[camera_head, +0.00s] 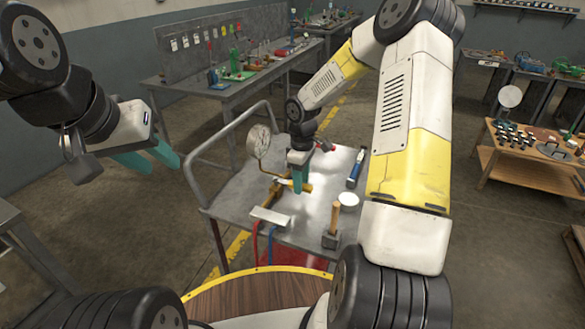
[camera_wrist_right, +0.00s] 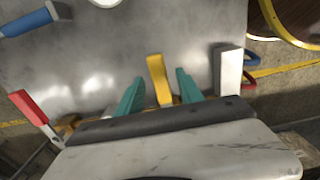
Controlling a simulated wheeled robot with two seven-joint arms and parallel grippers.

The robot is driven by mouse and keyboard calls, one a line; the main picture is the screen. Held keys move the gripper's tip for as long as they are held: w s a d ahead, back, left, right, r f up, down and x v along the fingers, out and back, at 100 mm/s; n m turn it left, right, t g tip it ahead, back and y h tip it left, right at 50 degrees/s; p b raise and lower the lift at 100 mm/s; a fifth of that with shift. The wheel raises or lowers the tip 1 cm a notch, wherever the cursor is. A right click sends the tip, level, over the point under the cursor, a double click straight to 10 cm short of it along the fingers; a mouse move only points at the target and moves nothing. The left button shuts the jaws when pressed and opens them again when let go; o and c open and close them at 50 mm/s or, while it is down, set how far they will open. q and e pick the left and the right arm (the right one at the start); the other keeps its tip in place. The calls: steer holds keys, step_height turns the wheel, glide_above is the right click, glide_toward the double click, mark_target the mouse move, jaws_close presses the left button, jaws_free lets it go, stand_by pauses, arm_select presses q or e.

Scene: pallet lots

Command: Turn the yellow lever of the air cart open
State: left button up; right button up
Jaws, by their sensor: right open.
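The air cart (camera_head: 235,197) stands ahead of me with a grey metal top. Its yellow lever (camera_wrist_right: 158,78) shows in the right wrist view between the two teal fingers of my open right gripper (camera_wrist_right: 159,97). Small gaps show on both sides of the lever, and I cannot tell whether a finger touches it. In the head view my right gripper (camera_head: 300,180) reaches down over the cart top and hides much of the lever and pipe. My left gripper (camera_head: 150,160) is raised at the left, away from the cart, with its teal fingers apart and empty.
A round gauge (camera_head: 259,141) rises beside the right gripper. A red handle (camera_wrist_right: 30,107) and a white block (camera_wrist_right: 229,71) flank it. A hammer (camera_head: 333,226), a blue-handled tool (camera_head: 355,168) and a white disc (camera_head: 348,199) lie on the cart. Workbenches stand behind.

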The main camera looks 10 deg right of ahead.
steer(key=shift+f, duration=0.15)
jaws_close()
stand_by(1.4)
